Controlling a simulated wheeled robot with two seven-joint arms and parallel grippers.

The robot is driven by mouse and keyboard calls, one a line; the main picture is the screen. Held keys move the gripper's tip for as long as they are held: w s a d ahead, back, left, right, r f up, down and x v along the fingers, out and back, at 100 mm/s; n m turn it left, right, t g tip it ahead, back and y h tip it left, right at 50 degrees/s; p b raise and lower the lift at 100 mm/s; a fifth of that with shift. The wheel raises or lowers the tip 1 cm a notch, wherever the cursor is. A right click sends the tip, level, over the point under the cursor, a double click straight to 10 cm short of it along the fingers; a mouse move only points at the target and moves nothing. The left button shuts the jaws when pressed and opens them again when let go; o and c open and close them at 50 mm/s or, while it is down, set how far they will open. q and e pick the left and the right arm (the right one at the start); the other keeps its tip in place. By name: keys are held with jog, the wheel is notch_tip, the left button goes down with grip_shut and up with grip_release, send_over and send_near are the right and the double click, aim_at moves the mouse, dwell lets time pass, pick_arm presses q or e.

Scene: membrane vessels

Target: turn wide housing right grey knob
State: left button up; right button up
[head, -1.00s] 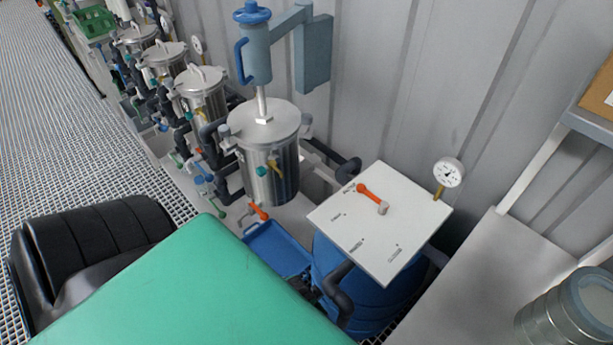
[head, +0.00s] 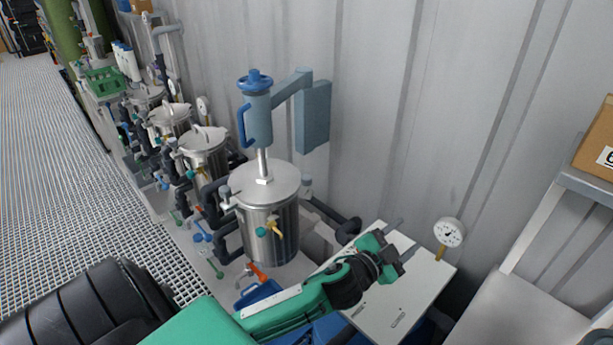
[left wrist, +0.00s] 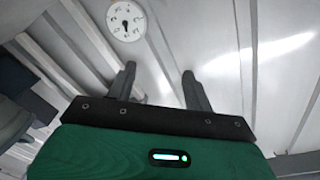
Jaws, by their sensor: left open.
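The wide housing (head: 268,225) is the large steel vessel in the middle of the head view, below a blue lifting head. A small grey knob (head: 307,187) sits at the right side of its lid, and another grey knob (head: 225,193) sits at the left side. My left gripper (head: 402,240) is over the white panel, to the right of and nearer than the housing, clear of the right knob. Its two fingers are apart and empty, also in the left wrist view (left wrist: 159,70). The housing is not clearly recognizable in the left wrist view. My right gripper is not in view.
A blue lifting head (head: 258,118) on a wall arm stands above the housing. A pressure gauge (head: 449,232) is right of the white panel (head: 400,312). Smaller steel vessels (head: 205,150) line up behind left. A grey corrugated wall (head: 420,100) closes the back.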

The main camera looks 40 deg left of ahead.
pick_arm(q)
jog(key=w+d+r+m+h, duration=0.3)
jog(key=d+r+m+h, duration=0.1)
jog(key=r+m+h, duration=0.3)
notch_tip(320, 180, up, 8)
jog(key=m+g+y, duration=1)
jog(key=m+g, duration=0.3)
jog(key=g, duration=0.5)
send_over(306, 177)
notch_tip(306, 177, down, 14)
jog(key=p, duration=0.3)
jog(key=shift+r, duration=0.15)
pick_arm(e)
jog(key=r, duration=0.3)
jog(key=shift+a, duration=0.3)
